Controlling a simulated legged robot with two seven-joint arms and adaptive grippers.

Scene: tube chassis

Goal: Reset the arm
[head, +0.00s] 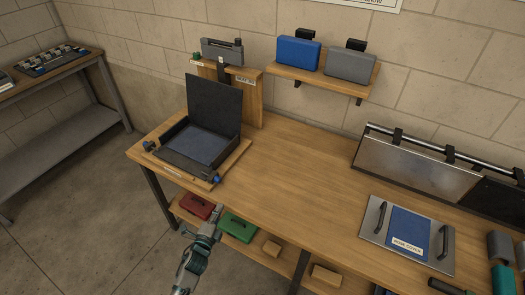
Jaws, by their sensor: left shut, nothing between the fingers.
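My left gripper (217,212) is shut and empty, at the lower middle of the head view. It is in front of the table's front edge, over the shelf below in the picture, and appears apart from everything. Its arm comes up from the bottom edge. My right gripper is not in view. A dark box with its lid raised (215,105) sits on a wooden board at the left end of the wooden table (300,180).
A metal plate with two handles and a blue panel (408,232) lies on the table's right part. Blue (298,51) and grey cases (351,65) stand on a wall shelf. Red (196,206) and green cases (238,227) are on the lower shelf. The table's middle is clear.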

